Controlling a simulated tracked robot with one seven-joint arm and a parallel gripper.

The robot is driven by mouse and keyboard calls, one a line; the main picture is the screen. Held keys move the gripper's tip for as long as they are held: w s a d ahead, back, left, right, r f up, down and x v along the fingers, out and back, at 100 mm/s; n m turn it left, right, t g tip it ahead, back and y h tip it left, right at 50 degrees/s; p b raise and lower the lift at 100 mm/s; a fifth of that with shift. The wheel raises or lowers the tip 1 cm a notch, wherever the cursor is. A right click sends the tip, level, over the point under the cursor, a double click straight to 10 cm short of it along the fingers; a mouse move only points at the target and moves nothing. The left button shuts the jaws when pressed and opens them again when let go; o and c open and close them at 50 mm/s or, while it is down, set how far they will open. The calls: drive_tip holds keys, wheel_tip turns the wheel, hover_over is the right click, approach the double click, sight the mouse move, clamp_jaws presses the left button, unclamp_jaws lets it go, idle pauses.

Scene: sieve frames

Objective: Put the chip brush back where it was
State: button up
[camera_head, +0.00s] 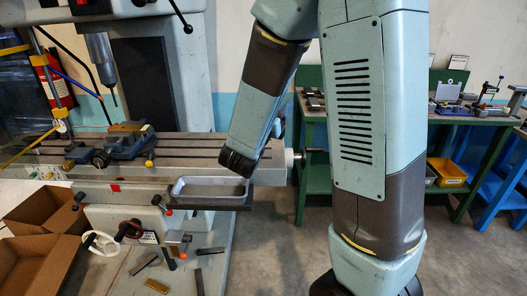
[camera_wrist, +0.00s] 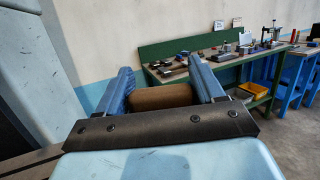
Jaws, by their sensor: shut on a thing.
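My gripper (camera_wrist: 160,80) shows in the wrist view with its two blue fingers apart and shut on a brown, rounded piece, which I take to be the chip brush (camera_wrist: 161,97). The brush spans the gap between the fingers, raised in the air. Its ends are hidden by the fingers, so its full shape cannot be told. In the head view my forearm hangs in front of the milling machine table (camera_head: 190,147), and the brush and the fingers' grip are hidden. A shallow grey tray (camera_head: 210,197) sits at the table's front, below and left of my wrist.
A vise (camera_head: 125,145) stands on the machine table. Cardboard boxes (camera_head: 38,215) and loose bars (camera_head: 145,264) lie at lower left. A green workbench (camera_head: 460,114) with tools stands at the back right, also in the wrist view (camera_wrist: 215,65). A yellow bin (camera_head: 447,172) sits on its lower shelf.

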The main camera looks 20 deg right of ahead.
drive_tip(key=w+f, duration=0.4)
drive_tip(key=w+d+f, duration=0.1)
drive_tip(key=w+f, duration=0.3)
drive_tip(key=w, duration=0.1)
drive_tip(key=w+d+f, duration=0.1)
drive_tip(key=w+f, duration=0.4)
idle(0.5)
drive_tip(key=o, duration=1.7)
